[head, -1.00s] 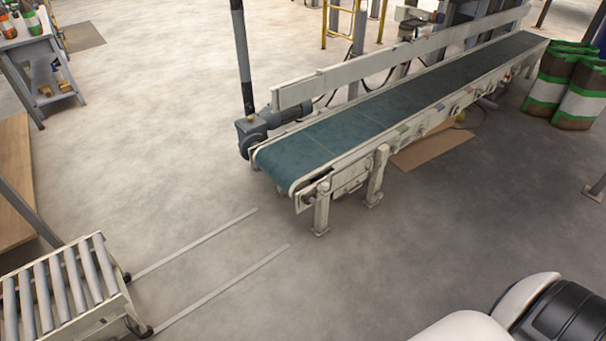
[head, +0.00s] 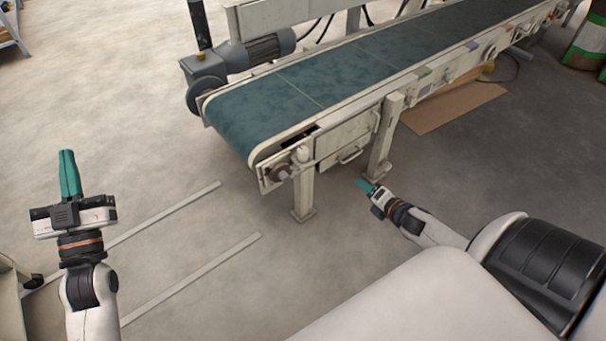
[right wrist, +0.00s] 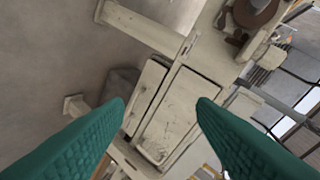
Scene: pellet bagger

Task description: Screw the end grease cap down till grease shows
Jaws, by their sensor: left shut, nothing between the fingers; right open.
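The conveyor (head: 330,85) has a blue-green belt and a cream frame. At its near end, a brown round bearing part (head: 278,172) sits on the frame side; it also shows at the top of the right wrist view (right wrist: 262,12). A grease cap is too small to pick out for certain there. My right gripper (head: 363,185) is low beside the conveyor leg, right of that bearing. In the right wrist view its green fingers (right wrist: 160,103) are open and empty, with the frame beyond. My left gripper (head: 67,155) is shut and empty, over the floor left of the conveyor.
Conveyor legs (head: 383,145) and a handled side panel (head: 347,145) stand near my right gripper. A grey motor (head: 255,52) is at the belt's far side. Cardboard (head: 455,105) lies under the conveyor. Two pale strips (head: 190,285) mark the open floor.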

